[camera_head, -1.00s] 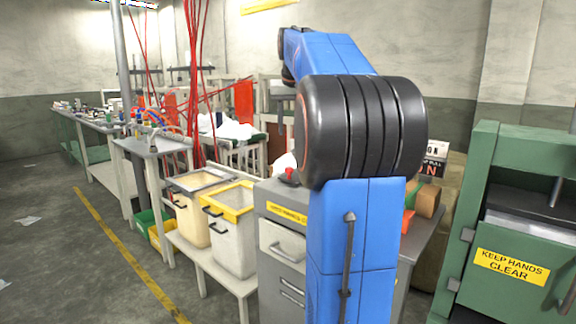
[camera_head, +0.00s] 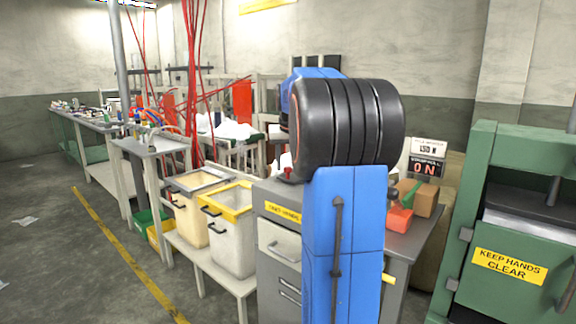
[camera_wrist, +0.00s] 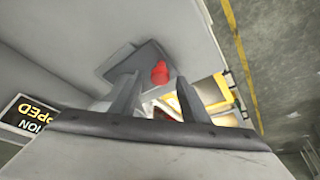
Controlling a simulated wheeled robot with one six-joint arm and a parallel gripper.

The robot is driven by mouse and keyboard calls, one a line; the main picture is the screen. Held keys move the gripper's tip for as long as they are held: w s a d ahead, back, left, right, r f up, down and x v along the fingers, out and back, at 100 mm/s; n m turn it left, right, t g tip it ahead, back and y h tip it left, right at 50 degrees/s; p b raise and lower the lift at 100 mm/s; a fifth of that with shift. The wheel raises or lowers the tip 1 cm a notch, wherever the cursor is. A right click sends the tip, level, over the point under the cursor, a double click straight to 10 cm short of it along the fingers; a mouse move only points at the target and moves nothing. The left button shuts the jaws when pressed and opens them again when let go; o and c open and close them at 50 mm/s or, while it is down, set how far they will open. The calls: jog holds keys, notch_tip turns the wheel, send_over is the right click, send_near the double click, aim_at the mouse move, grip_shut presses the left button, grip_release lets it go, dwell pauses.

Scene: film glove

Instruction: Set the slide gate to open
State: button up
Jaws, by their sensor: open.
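A red knob (camera_wrist: 160,72) stands by a dark grey plate (camera_wrist: 133,58) on a light grey surface in the wrist view; I cannot tell for certain that this is the slide gate, or its setting. My gripper (camera_wrist: 155,92) is open, with its two grey fingers spread and nothing visible between them. The knob shows just beyond the fingertips, between their lines; I cannot tell the gap in depth. In the head view my arm hides the gripper and most of the area behind it.
A red block (camera_head: 399,219) and brown box (camera_head: 416,198) sit on a table at right. A green press (camera_head: 470,200) stands far right. Open floor lies left.

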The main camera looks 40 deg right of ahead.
jog(key=shift+w+d+f, duration=0.1)
jog(key=shift+f, duration=0.25)
jog(key=shift+c, duration=0.7)
grip_shut()
jog(key=a, duration=0.6)
jog(key=shift+s+a, duration=0.2)
jog(key=shift+s, duration=0.05)
jog(key=shift+o, duration=0.7)
grip_release()
jog(key=shift+r, duration=0.1)
jog(key=v, duration=1.7)
